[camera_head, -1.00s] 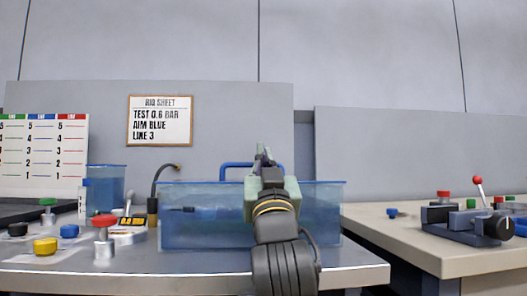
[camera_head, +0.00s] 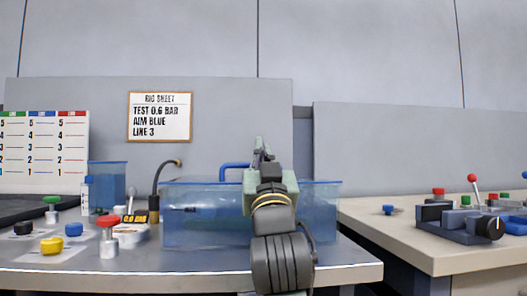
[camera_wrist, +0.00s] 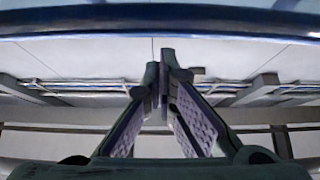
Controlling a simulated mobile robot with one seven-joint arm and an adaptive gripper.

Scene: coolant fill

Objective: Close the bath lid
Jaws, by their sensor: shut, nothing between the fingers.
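The bath is a see-through blue tank (camera_head: 205,220) on the bench in the head view. A blue handle (camera_head: 235,166) shows just above its back rim, partly hidden by my arm; whether it belongs to the lid is unclear. No lid panel can be clearly made out. My gripper (camera_head: 261,146) is shut and empty, above the bath's rim level and just right of the handle in the picture. The wrist view shows the closed fingers (camera_wrist: 163,75) and a dark blue edge (camera_wrist: 160,29) across the top, which may be part of the lid or bath.
Red (camera_head: 109,222), green, blue and yellow (camera_head: 51,245) knobs stand left of the bath, near a black bent hose (camera_head: 157,185) and a blue beaker (camera_head: 107,185). A second bench (camera_head: 400,240) at the right holds a lever fixture (camera_head: 465,220).

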